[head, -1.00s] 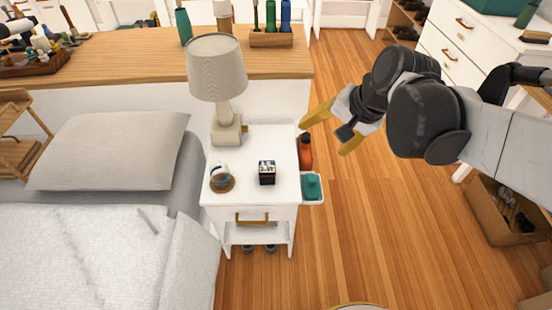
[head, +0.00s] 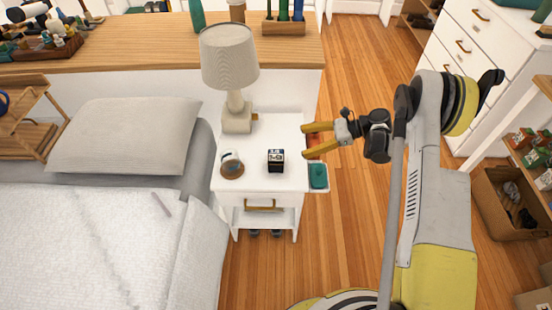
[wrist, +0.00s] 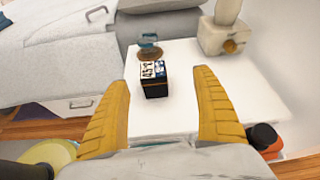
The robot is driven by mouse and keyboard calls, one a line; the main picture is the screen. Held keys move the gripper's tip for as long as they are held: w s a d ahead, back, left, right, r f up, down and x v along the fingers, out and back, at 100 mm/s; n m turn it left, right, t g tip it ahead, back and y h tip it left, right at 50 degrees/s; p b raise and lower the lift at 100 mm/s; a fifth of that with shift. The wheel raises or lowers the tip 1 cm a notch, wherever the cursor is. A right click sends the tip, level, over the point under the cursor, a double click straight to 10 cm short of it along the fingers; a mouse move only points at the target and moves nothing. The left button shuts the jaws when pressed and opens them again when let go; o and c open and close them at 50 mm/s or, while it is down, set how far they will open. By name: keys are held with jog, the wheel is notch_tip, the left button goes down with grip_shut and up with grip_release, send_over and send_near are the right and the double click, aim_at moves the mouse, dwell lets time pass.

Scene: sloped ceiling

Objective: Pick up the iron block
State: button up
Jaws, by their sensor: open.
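A small dark block (head: 276,160) with white markings on its top stands on the white nightstand (head: 254,187); I take it to be the iron block. In the wrist view the block (wrist: 155,79) sits beyond and between my fingers, with a gold line around its side. My gripper (head: 304,141) is open and empty, with yellow fingers, at the right edge of the nightstand. It points left toward the block and is apart from it. In the wrist view my gripper (wrist: 162,108) shows both fingers spread wide.
A mug on a brown coaster (head: 232,171) stands left of the block. A lamp (head: 237,113) stands behind. A side tray with a teal bottle (head: 318,176) hangs at the nightstand's right; an orange bottle (wrist: 265,138) is close to my right finger.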

aim_at(277, 155)
jog(key=shift+m+g+y, duration=0.3)
jog(key=shift+y, duration=0.1)
jog(key=a+f+b, duration=0.1)
jog(key=a+f, duration=0.1)
jog(key=s+a+f, duration=0.1)
jog(key=a+f, duration=0.2)
jog(key=shift+b, duration=0.35)
jog(key=b+x, duration=0.3)
jog(key=x, duration=0.2)
jog(key=shift+s+a+r, duration=0.1)
jog(key=shift+a, duration=0.2)
jog(key=shift+r, duration=0.1)
jog(key=c, duration=1.5)
